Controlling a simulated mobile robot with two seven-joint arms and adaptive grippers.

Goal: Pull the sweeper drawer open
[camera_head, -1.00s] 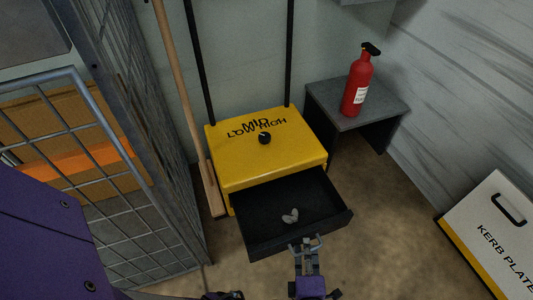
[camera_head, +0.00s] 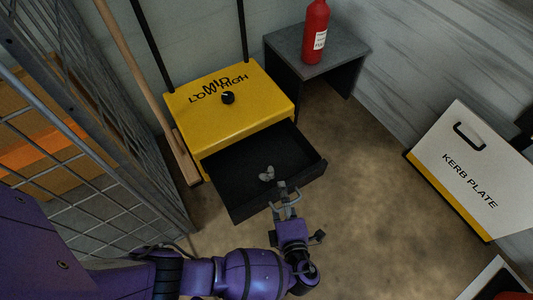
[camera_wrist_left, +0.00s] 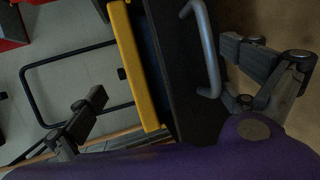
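The yellow sweeper (camera_head: 230,95) stands against the back wall. Its black drawer (camera_head: 222,185) is pulled well out at the front, with small grey lumps (camera_head: 267,174) inside. The grey bar handle (camera_wrist_left: 206,45) is on the drawer's front face. My left gripper (camera_head: 285,200) is at the handle, over the drawer's front edge. In the left wrist view the fingers of my left gripper (camera_wrist_left: 172,88) are spread wide, with the drawer front and handle between them, the handle nearer the right finger. No contact with the handle is visible. My right gripper is not in view.
A wire mesh cage (camera_head: 110,150) stands close on the left, with a broom (camera_head: 150,95) beside the sweeper. A grey side table (camera_head: 345,52) with a red extinguisher (camera_head: 315,32) stands behind right. A kerb plate case (camera_head: 470,170) is at right. Floor between is clear.

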